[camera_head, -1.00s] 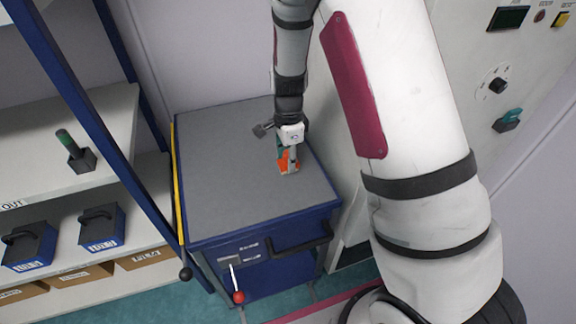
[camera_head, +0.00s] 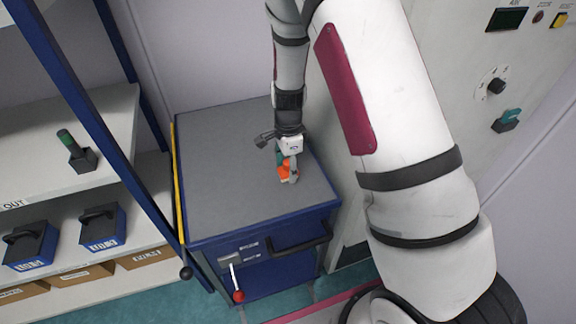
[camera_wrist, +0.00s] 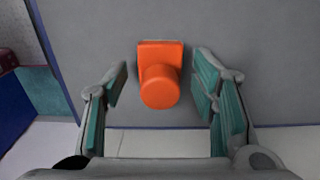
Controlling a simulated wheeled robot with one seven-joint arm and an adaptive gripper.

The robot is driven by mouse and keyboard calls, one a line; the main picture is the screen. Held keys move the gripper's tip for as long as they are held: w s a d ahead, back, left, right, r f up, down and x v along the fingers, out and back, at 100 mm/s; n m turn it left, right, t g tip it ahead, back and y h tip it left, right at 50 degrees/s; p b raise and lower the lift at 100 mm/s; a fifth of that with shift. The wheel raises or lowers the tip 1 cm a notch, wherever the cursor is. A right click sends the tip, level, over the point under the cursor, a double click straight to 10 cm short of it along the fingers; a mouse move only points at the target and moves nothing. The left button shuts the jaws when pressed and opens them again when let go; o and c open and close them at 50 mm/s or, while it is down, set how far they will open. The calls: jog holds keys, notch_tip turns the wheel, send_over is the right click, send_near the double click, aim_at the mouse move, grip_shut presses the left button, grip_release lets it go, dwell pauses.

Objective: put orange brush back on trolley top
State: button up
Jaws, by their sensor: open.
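The orange brush (camera_head: 284,171) stands on the grey top of the trolley (camera_head: 225,170), toward its right side. In the wrist view the orange brush (camera_wrist: 160,75) shows a round knob and a rectangular part behind it, against the grey top. My gripper (camera_head: 288,172) is low over the trolley top at the brush. In the wrist view my gripper (camera_wrist: 160,92) is open, with one teal-padded finger on each side of the brush and a visible gap to both. The gripper hides part of the brush in the head view.
A machine panel (camera_head: 500,70) is at the right. The trolley top's left and front are clear. A red-knobbed lever (camera_head: 237,290) is on the trolley's front.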

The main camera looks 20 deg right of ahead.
notch_tip(320, 180, up, 11)
jog(key=shift+r, duration=0.1)
jog(key=s+r+n+t+y, duration=0.1)
jog(key=s+r+n, duration=0.35)
jog(key=r, duration=0.35)
jog(key=s+r+n+t, duration=0.1)
jog(key=s+r+n, duration=0.3)
jog(key=s+r, duration=0.3)
jog(key=s+r+n+t+h, duration=0.1)
jog(key=s+r+n, duration=0.5)
jog(key=s, duration=0.8)
jog(key=n+t, duration=0.1)
jog(key=n, duration=0.2)
jog(key=shift+d+t, duration=0.15)
jog(key=shift+t, duration=0.25)
jog(key=shift+s+n, duration=0.1)
jog(key=shift+n, duration=0.15)
